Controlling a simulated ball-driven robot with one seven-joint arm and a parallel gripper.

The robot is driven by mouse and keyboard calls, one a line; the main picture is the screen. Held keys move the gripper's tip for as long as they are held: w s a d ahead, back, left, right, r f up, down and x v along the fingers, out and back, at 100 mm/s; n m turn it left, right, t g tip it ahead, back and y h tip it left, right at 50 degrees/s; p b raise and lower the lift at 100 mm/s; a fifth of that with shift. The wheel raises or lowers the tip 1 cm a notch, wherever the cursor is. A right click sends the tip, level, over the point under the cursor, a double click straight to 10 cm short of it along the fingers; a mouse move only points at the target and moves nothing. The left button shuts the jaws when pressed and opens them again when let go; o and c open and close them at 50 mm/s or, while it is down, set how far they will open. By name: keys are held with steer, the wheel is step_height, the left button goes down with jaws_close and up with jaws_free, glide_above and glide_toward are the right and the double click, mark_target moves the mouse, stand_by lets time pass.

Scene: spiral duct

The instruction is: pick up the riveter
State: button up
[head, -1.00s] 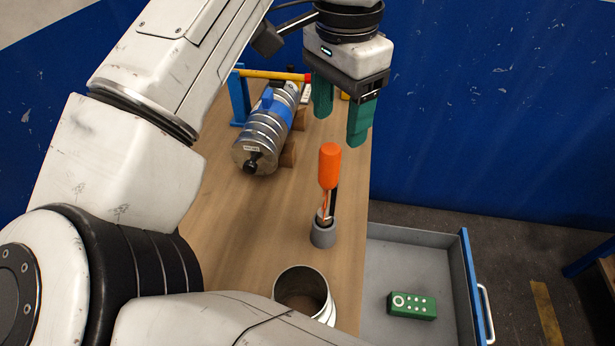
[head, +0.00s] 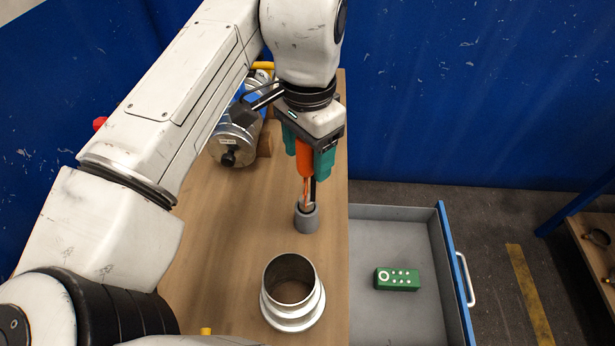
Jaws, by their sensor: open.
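The riveter (head: 304,160), an orange-handled tool with a dark, slim lower part, stands upright in a small grey holder (head: 307,220) on the wooden bench. My gripper (head: 308,154) has teal fingers and is open. It is over the riveter, with one finger on each side of the orange handle. The top of the handle is hidden under the gripper body. I cannot tell whether either finger touches the handle.
A metal duct collar (head: 291,312) stands on the bench in front of the holder. An open grey drawer (head: 388,228) at right holds a green box (head: 397,279).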

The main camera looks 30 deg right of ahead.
steer(key=shift+f, duration=0.35)
steer(key=shift+c, duration=0.3)
jaws_close()
